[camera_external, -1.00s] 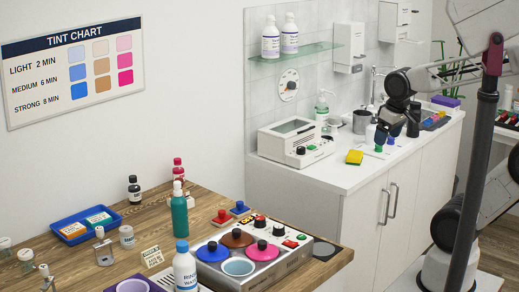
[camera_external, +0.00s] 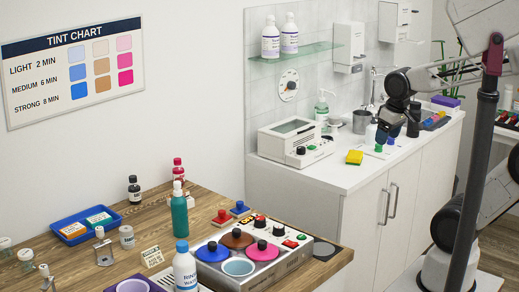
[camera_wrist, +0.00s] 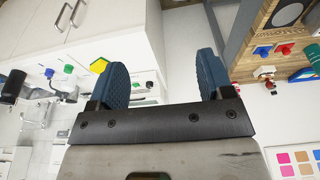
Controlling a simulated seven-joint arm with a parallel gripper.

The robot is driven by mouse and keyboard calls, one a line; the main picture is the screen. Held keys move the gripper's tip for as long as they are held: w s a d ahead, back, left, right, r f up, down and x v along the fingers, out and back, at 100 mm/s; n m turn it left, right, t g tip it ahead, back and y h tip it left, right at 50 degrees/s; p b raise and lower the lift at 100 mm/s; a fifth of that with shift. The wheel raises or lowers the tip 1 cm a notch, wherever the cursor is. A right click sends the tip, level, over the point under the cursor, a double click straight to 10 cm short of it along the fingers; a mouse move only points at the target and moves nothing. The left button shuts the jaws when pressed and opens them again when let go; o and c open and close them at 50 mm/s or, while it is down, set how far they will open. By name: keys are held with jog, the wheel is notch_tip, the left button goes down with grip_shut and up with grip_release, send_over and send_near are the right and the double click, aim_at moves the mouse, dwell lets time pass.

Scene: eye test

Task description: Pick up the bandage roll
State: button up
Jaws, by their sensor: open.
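I cannot make out a bandage roll in any of the views. My gripper (camera_external: 383,136) hangs over the white counter, near the sink end, in the external view. In the wrist view, my gripper (camera_wrist: 160,80) has its two blue fingers spread wide apart. Nothing is between the fingers; only floor and pale cabinet show there.
On the white counter (camera_external: 335,180) are a yellow sponge (camera_external: 354,157), a metal cup (camera_external: 361,122), a white device (camera_external: 296,142) and small green- and blue-capped items close to my gripper. The wooden table (camera_external: 205,203) holds a tint warmer (camera_external: 275,262) and bottles. The counter's front strip is clear.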

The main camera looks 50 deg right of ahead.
jog(key=w+v, duration=0.1)
jog(key=v, duration=0.4)
jog(key=w+a+r+m+g+y, duration=0.1)
jog(key=w+a+r+m+y, duration=0.15)
jog(key=w+a, duration=0.45)
jog(key=w+a+r+m+y, duration=0.1)
jog(key=w+a+r+y, duration=0.15)
jog(key=w+a, duration=0.5)
jog(key=w+a+r+m+g+y, duration=0.1)
jog(key=w+a+m+g+y, duration=0.4)
jog(key=w+a, duration=2)
jog(key=w+a+f+m+g+y, duration=0.1)
jog(key=w+a+f+m, duration=0.2)
jog(key=a, duration=0.9)
jog(key=w+a+f+m+y, duration=0.2)
jog(key=a+f, duration=0.1)
jog(key=a, duration=0.9)
jog(key=f, duration=2.1)
jog(key=shift+w+f, duration=0.2)
jog(key=shift+f, duration=0.25)
